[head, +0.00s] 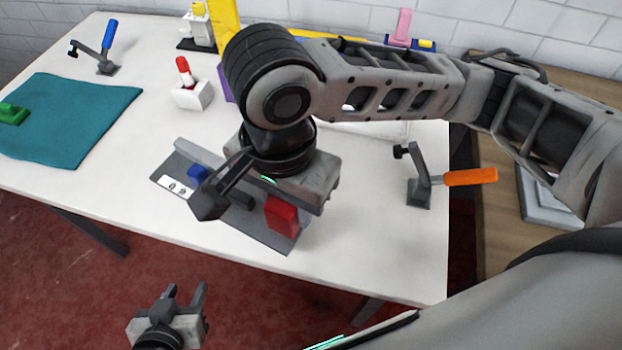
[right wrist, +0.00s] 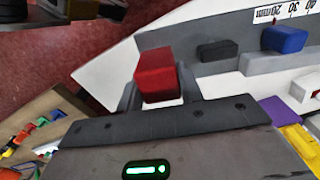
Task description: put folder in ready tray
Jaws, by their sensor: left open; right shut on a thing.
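My right gripper (right wrist: 158,88) is shut on a red block (right wrist: 157,77), likely the folder. In the head view the red block (head: 282,215) shows below my right wrist, over the near end of a grey slotted holder (head: 268,236). I cannot tell whether it touches the holder. The holder also carries a blue block (head: 197,173), a dark block (head: 243,200) and a white scale strip (head: 176,187). My left gripper (head: 184,292) is open and empty, in front of the table's near edge. No tray is clearly marked as the ready tray; a grey flat tray-like piece (head: 548,207) lies at right.
Clamps with an orange handle (head: 470,177) and a blue handle (head: 109,35) stand on the white table (head: 390,260). A teal cloth (head: 80,115) lies at left. A white block with a red knob (head: 190,93) stands behind the holder. A wooden surface (head: 490,230) is at right.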

